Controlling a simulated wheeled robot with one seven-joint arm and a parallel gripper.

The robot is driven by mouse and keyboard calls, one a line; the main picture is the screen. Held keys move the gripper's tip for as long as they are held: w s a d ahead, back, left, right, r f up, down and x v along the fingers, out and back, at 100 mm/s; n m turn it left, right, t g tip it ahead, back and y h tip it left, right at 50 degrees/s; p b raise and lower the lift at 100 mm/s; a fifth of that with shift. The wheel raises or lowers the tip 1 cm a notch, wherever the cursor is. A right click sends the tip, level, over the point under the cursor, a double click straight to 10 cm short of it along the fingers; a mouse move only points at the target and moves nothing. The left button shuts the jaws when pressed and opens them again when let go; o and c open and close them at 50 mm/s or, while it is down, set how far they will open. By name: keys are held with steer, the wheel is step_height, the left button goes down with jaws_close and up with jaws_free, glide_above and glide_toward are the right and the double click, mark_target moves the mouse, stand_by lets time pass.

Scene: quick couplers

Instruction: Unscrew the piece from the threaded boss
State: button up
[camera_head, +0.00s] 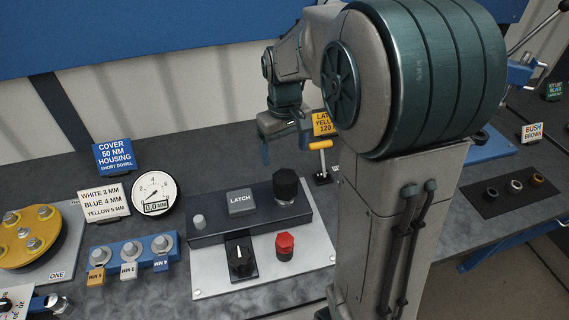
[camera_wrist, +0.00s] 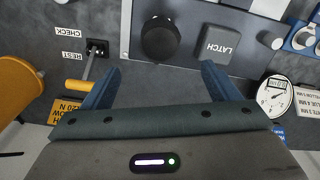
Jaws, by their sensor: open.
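A black ribbed round cap (camera_head: 286,186) stands upright at the right end of the dark block on the panel. It also shows in the wrist view (camera_wrist: 160,40). I cannot see any thread, so I cannot tell for sure that it is the piece on the boss. My gripper (camera_head: 286,148) is above and behind the cap, empty, with its blue fingers apart. In the wrist view my gripper (camera_wrist: 160,76) has the cap ahead of its fingertips, about midway between them and not touching.
The grey LATCH block (camera_head: 241,202) sits left of the cap. A red knob (camera_head: 285,246) and a black dial (camera_head: 240,260) are in front. A lever with a yellow handle (camera_wrist: 76,86) stands close beside one finger. A gauge (camera_head: 153,194) stands left.

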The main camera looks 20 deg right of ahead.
mark_target(284, 176)
step_height(284, 176, down, 12)
steer(key=shift+f+p, duration=0.1)
steer(key=shift+p, duration=0.55)
steer(key=shift+c, duration=0.3)
